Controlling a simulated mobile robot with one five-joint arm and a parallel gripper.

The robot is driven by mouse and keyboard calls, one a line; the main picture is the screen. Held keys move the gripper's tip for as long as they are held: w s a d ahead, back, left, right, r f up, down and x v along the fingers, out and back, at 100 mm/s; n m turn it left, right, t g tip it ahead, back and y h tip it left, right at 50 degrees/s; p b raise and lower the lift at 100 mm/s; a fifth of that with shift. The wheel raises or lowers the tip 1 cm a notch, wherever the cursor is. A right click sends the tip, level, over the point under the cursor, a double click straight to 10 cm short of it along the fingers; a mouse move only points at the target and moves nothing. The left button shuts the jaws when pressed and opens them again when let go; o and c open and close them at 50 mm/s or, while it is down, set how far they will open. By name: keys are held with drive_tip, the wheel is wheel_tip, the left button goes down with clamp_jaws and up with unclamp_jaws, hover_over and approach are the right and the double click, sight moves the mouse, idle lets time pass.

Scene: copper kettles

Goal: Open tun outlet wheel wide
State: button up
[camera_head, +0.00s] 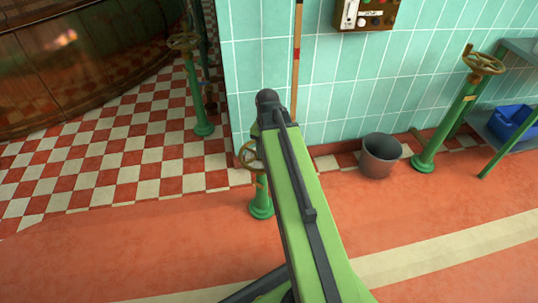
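Several green pedestals carry brass handwheels; I cannot read a label saying which is the tun outlet wheel. One handwheel (183,41) stands at the upper left, beside a large brown, banded round vessel (70,65). A second handwheel (247,157) is low in the middle, at the wall's corner, partly hidden behind my green arm. A third handwheel (484,63) tops a tilted-looking green pedestal (446,126) at the right. My arm reaches up the middle of the view and ends in a dark joint. My gripper does not show.
A grey bucket (380,156) stands on the floor by the teal tiled wall (350,85). A control box (367,13) hangs on that wall. A blue bin (512,122) sits on a shelf at the right. The red floor (130,255) at the lower left is clear.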

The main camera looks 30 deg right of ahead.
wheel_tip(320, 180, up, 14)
drive_tip(key=p, duration=1.2)
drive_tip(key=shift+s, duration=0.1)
